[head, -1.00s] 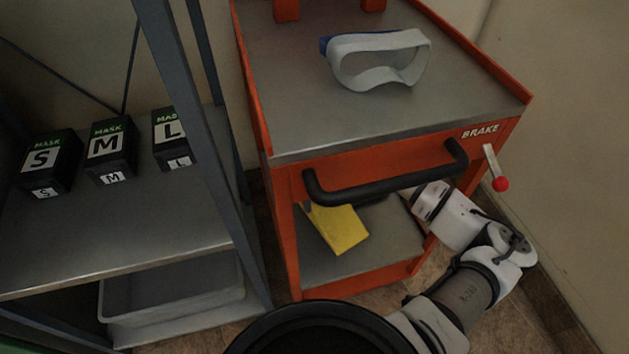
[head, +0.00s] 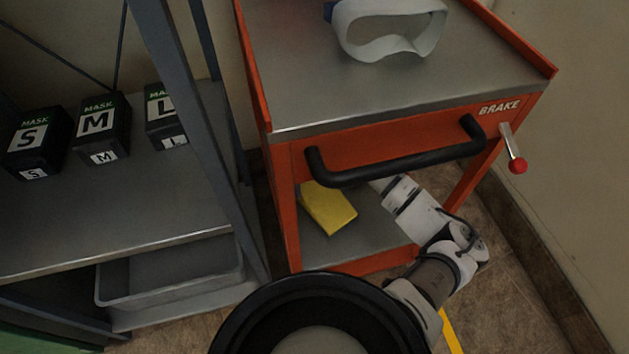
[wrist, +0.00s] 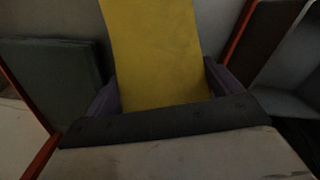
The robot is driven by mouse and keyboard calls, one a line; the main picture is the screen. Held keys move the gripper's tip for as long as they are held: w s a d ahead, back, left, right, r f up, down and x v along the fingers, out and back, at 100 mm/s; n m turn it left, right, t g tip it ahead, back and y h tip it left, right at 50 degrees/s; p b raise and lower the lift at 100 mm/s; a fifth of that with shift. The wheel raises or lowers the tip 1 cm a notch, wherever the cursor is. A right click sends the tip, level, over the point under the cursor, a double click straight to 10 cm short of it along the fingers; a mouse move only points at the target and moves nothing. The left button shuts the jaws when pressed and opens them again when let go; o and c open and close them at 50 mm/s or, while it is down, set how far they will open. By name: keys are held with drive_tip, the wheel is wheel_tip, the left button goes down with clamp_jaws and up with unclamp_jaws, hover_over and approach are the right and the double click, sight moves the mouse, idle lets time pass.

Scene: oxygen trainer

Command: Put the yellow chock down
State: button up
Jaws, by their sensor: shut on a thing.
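The yellow chock (head: 329,208) is at the lower shelf (head: 352,242) of the orange cart, towards its left side. I cannot tell whether it touches the shelf. In the wrist view the chock (wrist: 155,55) fills the space between the two dark fingers of my gripper (wrist: 163,90), which is shut on it. In the head view the cart's top and handle hide my gripper; my arm reaches in below the handle from the right.
The cart (head: 400,140) has a black handle (head: 400,165) above my arm and a red-knobbed brake lever (head: 514,150) at right. A white-framed mask (head: 390,28) lies on its top. At left, a grey shelf rack (head: 120,215) holds black mask boxes (head: 103,130).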

drive_tip(key=shift+f, duration=0.45)
drive_tip(key=shift+f, duration=0.2)
drive_tip(key=o, duration=1.1)
drive_tip(key=shift+r+p, duration=0.6)
drive_tip(key=shift+r, duration=3.3)
